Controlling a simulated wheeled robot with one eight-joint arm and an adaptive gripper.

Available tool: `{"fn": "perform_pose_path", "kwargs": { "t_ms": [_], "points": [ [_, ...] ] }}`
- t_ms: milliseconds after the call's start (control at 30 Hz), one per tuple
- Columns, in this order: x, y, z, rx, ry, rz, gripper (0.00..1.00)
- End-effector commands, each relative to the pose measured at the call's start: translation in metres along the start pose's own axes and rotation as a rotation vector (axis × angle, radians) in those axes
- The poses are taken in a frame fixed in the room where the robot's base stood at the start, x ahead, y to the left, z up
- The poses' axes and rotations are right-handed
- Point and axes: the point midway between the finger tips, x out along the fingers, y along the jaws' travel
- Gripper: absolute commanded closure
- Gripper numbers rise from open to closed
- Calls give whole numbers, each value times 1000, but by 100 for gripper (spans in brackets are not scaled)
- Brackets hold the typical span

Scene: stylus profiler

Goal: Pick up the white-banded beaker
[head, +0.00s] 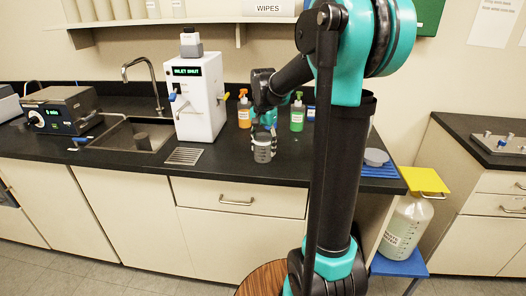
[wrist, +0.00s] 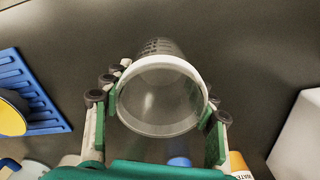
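The white-banded beaker (head: 262,154) stands upright on the black counter near its front edge, in front of the bottles. In the wrist view the clear beaker (wrist: 160,105) has a white band round its rim and faint dark markings on its far side. My gripper (head: 263,138) is at the beaker, with one finger on each side of it. In the wrist view the fingers of my gripper (wrist: 161,110) lie close along both sides of the beaker; whether both pads press on it I cannot tell.
A white instrument (head: 197,105) stands to the left, with a grey drain grille (head: 184,156) before it. Orange (head: 244,112) and green (head: 297,115) bottles stand behind. A blue ribbed mat (head: 380,172) with a grey round item lies to the right. The sink is further left.

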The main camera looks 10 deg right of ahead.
Motion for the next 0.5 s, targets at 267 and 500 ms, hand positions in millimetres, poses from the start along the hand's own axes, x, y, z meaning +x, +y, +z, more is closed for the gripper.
{"fn": "perform_pose_path", "kwargs": {
  "t_ms": [267,500],
  "points": [
    [0,0,0,0,0,0,74],
    [-4,0,0,0,0,0,74]
  ]
}}
